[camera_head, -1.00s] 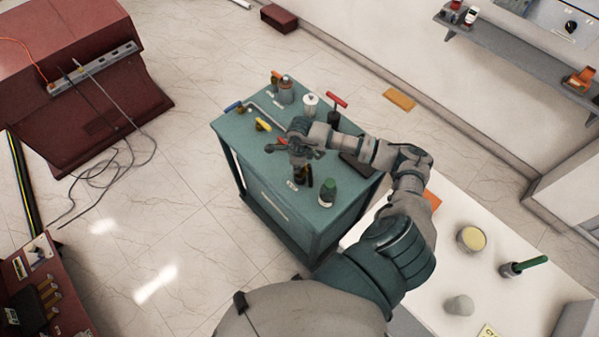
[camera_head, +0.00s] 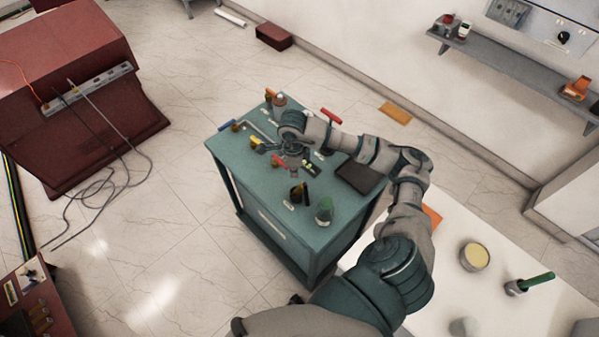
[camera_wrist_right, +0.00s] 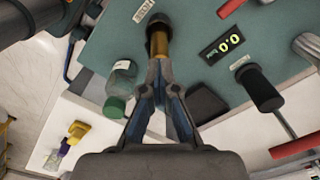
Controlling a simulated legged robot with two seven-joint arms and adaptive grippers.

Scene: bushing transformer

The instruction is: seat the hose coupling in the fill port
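My right gripper (camera_head: 290,160) is over the teal cabinet top (camera_head: 345,215), pointing down. In the right wrist view, its fingers (camera_wrist_right: 159,68) converge towards a brass piece with a black end (camera_wrist_right: 158,42), which looks like the hose coupling. The fingertips overlap the lower part of the brass in that view. I cannot tell whether they clasp it or only stand in front of it. In the head view a dark and brass upright piece (camera_head: 299,193) stands near the cabinet's front edge, below the gripper. I cannot make out the fill port. My left gripper is out of view.
A green-capped bottle (camera_head: 324,211) stands beside the dark piece; a dark flat pad (camera_head: 360,175) lies to the right. A red T-handle (camera_head: 331,117) and several tools crowd the far side. A white table (camera_head: 440,275) is at right, a red machine (camera_head: 60,55) at left.

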